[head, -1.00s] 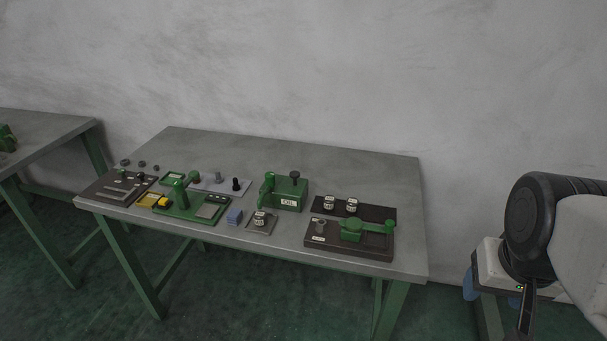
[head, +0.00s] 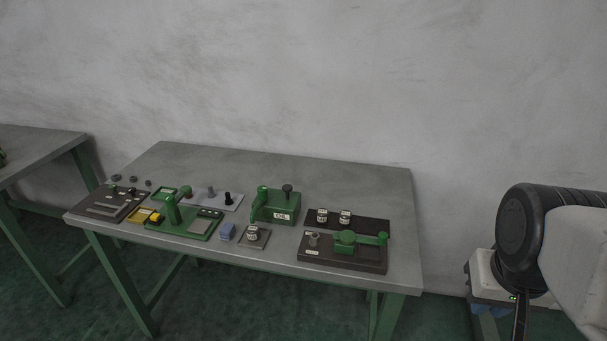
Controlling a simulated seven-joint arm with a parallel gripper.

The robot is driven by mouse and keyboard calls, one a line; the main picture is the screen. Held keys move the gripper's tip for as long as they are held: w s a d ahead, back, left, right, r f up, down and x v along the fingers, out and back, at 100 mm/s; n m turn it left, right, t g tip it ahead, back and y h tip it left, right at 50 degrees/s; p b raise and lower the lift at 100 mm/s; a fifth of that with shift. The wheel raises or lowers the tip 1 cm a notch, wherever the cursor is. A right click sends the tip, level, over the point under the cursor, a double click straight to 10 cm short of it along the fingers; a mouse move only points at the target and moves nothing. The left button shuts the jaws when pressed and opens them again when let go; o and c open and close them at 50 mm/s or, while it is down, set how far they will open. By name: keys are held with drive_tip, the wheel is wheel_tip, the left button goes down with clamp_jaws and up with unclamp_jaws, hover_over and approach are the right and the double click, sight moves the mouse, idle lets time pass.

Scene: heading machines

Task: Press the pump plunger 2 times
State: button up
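The pump looks to be the green block marked OIL (head: 275,208) at the middle of the table in the head view. A dark round-topped plunger (head: 287,189) stands up from its top, with a gap of stem below the knob. A green post (head: 262,194) rises at the block's left side. My arm shows only in part at the right edge, well away from the pump. My gripper is not in view, and nothing touches the plunger.
A grey table (head: 370,178) carries everything. A dark board with a green lever (head: 345,240) lies right. The table's back is clear.

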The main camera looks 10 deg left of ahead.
clamp_jaws()
idle(1.4)
drive_tip(key=w+a+r+n+t+h, duration=0.1)
drive_tip(key=w+a, duration=0.3)
drive_tip(key=w, duration=0.5)
drive_tip(key=w+a+r+n+h, duration=0.1)
drive_tip(key=w+a, duration=0.4)
drive_tip(key=w, duration=0.4)
drive_tip(key=w+a+r+t+h, duration=0.1)
drive_tip(key=w+a, duration=0.3)
drive_tip(key=w, duration=0.5)
drive_tip(key=w+a+f+n+t, duration=0.1)
drive_tip(key=w+a, duration=0.4)
drive_tip(key=a, duration=0.5)
drive_tip(key=w+a+f+n+t, duration=0.1)
drive_tip(key=w+a+f, duration=0.3)
drive_tip(key=a, duration=0.6)
drive_tip(key=w+a+f+n+t, duration=0.1)
drive_tip(key=w+a+f+t, duration=0.1)
drive_tip(key=w+a, duration=0.5)
drive_tip(key=a, duration=0.3)
drive_tip(key=shift+w+f+n, duration=0.15)
drive_tip(key=shift+w+n, duration=0.15)
drive_tip(key=shift+w, duration=0.1)
